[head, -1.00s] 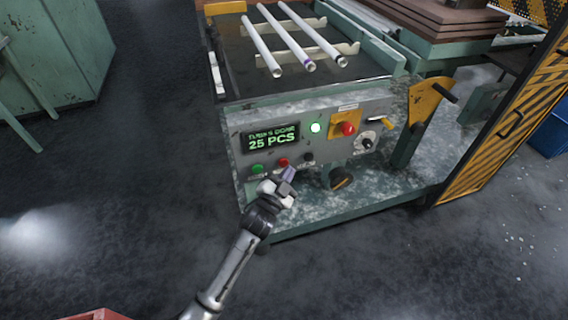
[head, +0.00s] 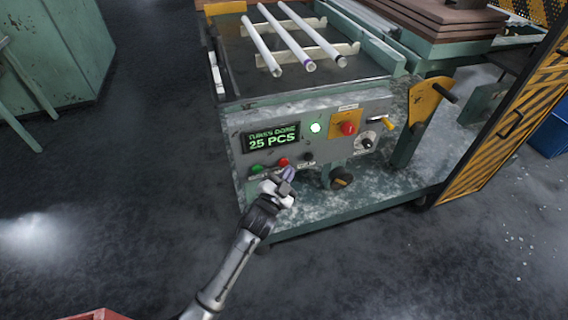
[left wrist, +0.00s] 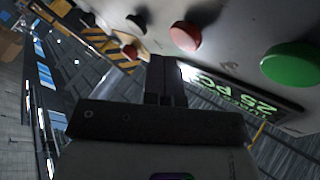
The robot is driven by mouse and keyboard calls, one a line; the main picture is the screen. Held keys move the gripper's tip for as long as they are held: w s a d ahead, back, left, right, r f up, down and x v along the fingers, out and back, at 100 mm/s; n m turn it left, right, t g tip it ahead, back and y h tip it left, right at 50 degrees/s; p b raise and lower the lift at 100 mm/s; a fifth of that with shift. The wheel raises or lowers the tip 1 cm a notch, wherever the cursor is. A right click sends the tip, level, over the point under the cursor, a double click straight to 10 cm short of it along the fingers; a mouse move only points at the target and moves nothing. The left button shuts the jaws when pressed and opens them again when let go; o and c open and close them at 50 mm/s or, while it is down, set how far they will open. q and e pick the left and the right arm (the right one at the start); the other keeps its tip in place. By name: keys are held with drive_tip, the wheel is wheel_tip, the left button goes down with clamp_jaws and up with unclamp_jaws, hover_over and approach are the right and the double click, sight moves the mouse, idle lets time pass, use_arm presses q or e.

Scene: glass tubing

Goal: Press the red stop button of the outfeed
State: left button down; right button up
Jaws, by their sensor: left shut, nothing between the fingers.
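The outfeed's control panel (head: 322,150) faces me, with a small red button (head: 283,161) between a green button (head: 257,168) and a black one (head: 307,157). In the left wrist view the red button (left wrist: 186,36) stands just beyond my fingertips, with the green button (left wrist: 290,64) to its right. A larger red mushroom button (head: 348,128) sits on a yellow plate higher on the panel. My left gripper (head: 289,173) is shut and empty, just below and in front of the small red button. I cannot tell whether it touches. My right gripper is not in view.
A lit display (head: 271,137) reads 25 PCS. Glass tubes (head: 292,35) lie on the rack above the panel. A yellow-black striped guard (head: 500,125) stands at the right.

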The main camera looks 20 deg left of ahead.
use_arm(q)
drive_tip(key=shift+w+a, duration=0.15)
drive_tip(key=shift+w, duration=0.05)
drive_tip(key=shift+w+a, duration=0.15)
drive_tip(key=shift+w+a, duration=0.1)
idle(0.6)
drive_tip(key=shift+w+a, duration=0.2)
drive_tip(key=shift+w, duration=0.05)
idle(0.4)
drive_tip(key=shift+s+p, duration=0.1)
drive_tip(key=shift+p, duration=0.2)
drive_tip(key=shift+s+d+p, duration=0.45)
drive_tip(key=shift+s+d, duration=0.15)
